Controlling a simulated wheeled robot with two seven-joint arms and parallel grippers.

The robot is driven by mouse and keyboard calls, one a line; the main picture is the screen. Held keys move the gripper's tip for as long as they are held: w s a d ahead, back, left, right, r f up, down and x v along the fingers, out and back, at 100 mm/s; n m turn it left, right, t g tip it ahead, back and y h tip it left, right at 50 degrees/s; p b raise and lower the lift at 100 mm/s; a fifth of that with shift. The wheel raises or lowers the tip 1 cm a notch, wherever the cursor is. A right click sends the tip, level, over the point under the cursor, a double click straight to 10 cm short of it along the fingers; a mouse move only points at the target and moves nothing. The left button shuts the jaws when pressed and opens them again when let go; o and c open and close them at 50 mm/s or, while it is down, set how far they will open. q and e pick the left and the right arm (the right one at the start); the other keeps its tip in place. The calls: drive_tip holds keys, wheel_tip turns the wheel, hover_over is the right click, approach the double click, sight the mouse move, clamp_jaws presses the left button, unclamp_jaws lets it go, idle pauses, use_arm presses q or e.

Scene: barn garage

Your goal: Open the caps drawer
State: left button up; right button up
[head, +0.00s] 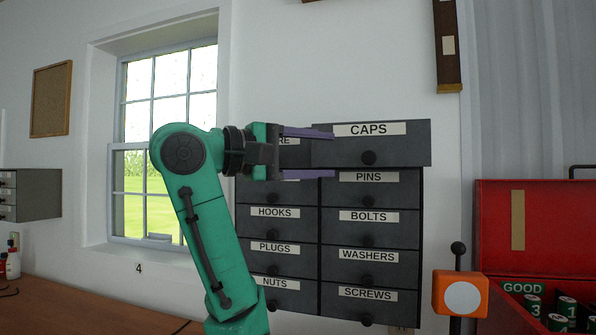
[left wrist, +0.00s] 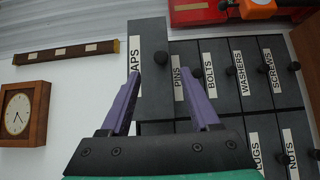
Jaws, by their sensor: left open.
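The caps drawer (head: 325,150) is the top right drawer of a dark cabinet (head: 280,205). Contact with the knob is not visible. My right gripper is out of view.
Closed drawers labelled PINS (head: 370,189), BOLTS and others sit below. A red toolbox (head: 520,210) with green cans stands at right, beside an orange device (head: 461,294). A window (head: 168,130) is behind my left arm. A wooden clock (left wrist: 22,113) hangs on the wall.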

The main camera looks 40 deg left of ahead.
use_arm(q)
drive_tip(key=b+v, duration=0.1)
drive_tip(key=v, duration=0.4)
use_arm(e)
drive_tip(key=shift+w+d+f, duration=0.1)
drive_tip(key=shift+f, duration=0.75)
use_arm(q)
drive_tip(key=shift+w, duration=0.1)
drive_tip(key=shift+r, duration=0.15)
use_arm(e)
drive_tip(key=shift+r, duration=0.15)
